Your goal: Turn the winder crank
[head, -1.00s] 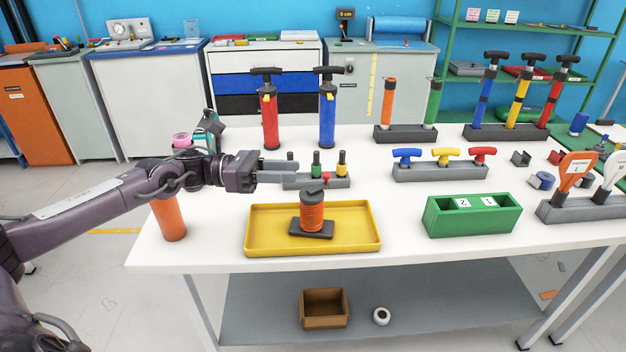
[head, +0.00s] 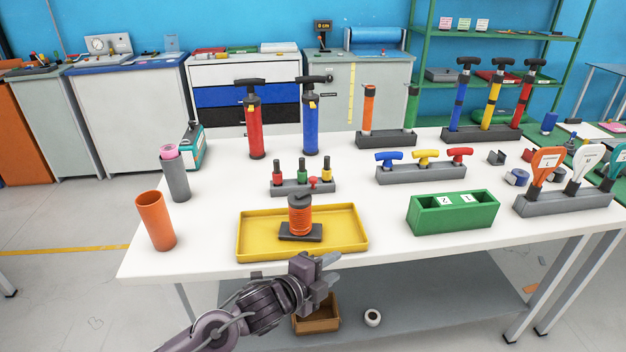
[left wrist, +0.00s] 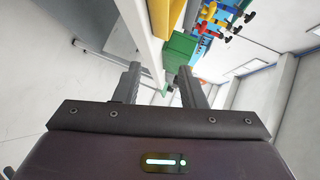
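The winder (head: 299,217) is an orange-red spool on a dark base, with a dark top. It stands upright in the yellow tray (head: 252,246) near the table's front edge. A small red knob (head: 313,182) shows just behind its top; I cannot tell for sure whether it belongs to the crank. My left gripper (head: 330,264) is in front of the table's front edge, below and in front of the tray, touching nothing that I can see. In the left wrist view its two fingers (left wrist: 157,88) are apart with nothing between them. My right gripper is out of view.
Behind the tray is a grey rack (head: 290,188) with small coloured bottles. An orange cup (head: 155,222) stands left of the tray, a green box (head: 452,216) right of it. The table's front edge (head: 420,254) lies close to my left gripper. A brown bin (head: 318,322) sits on the lower shelf.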

